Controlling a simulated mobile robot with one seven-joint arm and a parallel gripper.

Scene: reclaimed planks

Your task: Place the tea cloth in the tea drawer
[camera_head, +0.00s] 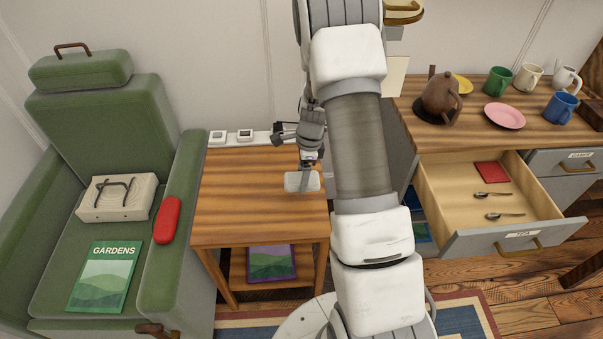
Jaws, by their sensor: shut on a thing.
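The tea drawer (437,203), labelled TEA, is pulled open at the right under the wooden counter. A red folded square (492,172) and two spoons (505,215) lie inside it. My gripper (308,167) points down over the small wooden side table and is shut on a pale grey flat piece (301,182), which looks like the folded tea cloth. I cannot tell whether this piece touches the table top. My arm hides part of the table's right side and the space between table and drawer.
The side table (235,215) has a bare top at left. A green armchair (100,130) stands left. The counter (430,125) above the drawer holds a teapot (441,92), a pink plate (504,116) and several mugs.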

